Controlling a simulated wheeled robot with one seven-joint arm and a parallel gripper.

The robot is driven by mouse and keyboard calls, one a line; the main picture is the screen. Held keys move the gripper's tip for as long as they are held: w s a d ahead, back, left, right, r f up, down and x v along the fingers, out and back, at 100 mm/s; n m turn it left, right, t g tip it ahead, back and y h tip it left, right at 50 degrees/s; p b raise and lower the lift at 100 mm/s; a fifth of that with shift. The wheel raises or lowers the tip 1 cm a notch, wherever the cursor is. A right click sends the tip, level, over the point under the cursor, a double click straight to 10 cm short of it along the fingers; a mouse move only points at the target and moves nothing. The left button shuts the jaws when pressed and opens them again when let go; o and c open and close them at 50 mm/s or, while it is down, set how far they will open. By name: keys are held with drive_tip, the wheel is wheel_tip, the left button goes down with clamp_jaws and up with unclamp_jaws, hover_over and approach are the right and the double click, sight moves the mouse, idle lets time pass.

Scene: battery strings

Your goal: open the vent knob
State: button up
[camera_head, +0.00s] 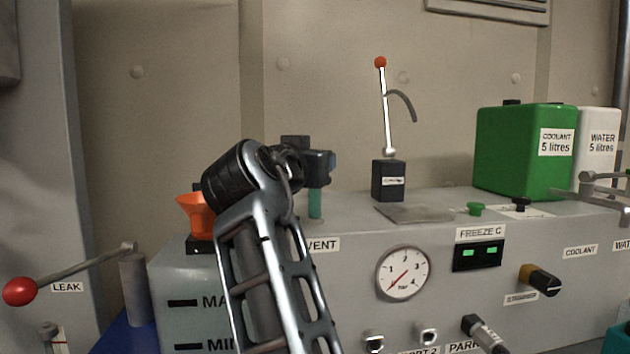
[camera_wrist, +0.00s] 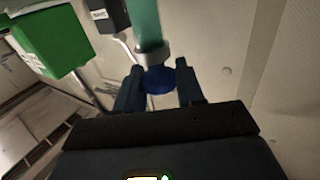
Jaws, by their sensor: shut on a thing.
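The blue vent knob (camera_wrist: 160,82) shows between my gripper's two dark fingers in the wrist view, with a grey collar and a green post beyond it. In the head view, the green post (camera_head: 315,204) stands on the machine top above the VENT label (camera_head: 322,244). My gripper (camera_head: 320,166) is at the top of this post and largely hides the knob there. In the wrist view, my gripper (camera_wrist: 159,70) is shut on the knob. The knob's turn angle cannot be told.
An orange funnel (camera_head: 197,214) stands just left of my arm. To the right are a black hand pump with a red-tipped lever (camera_head: 388,181), a green coolant can (camera_head: 520,150) and a white water can (camera_head: 598,150). The pressure gauge (camera_head: 403,272) is on the front panel.

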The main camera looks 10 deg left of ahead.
drive_tip(key=shift+r+m+g+h+b, duration=0.1)
drive_tip(key=shift+m+g+h+b, duration=0.2)
drive_tip(key=shift+m+h+b, duration=0.6)
drive_tip(key=shift+r+h, duration=0.15)
drive_tip(key=shift+h, duration=0.35)
drive_tip(key=o, duration=1)
drive_tip(key=shift+c, duration=0.2)
drive_tip(key=shift+s+a+f, duration=0.15)
drive_tip(key=shift+s+f, duration=0.05)
drive_tip(key=b+v, duration=0.1)
drive_tip(key=v, duration=0.6)
drive_tip(key=shift+s, duration=0.15)
drive_tip(key=shift+r, duration=0.15)
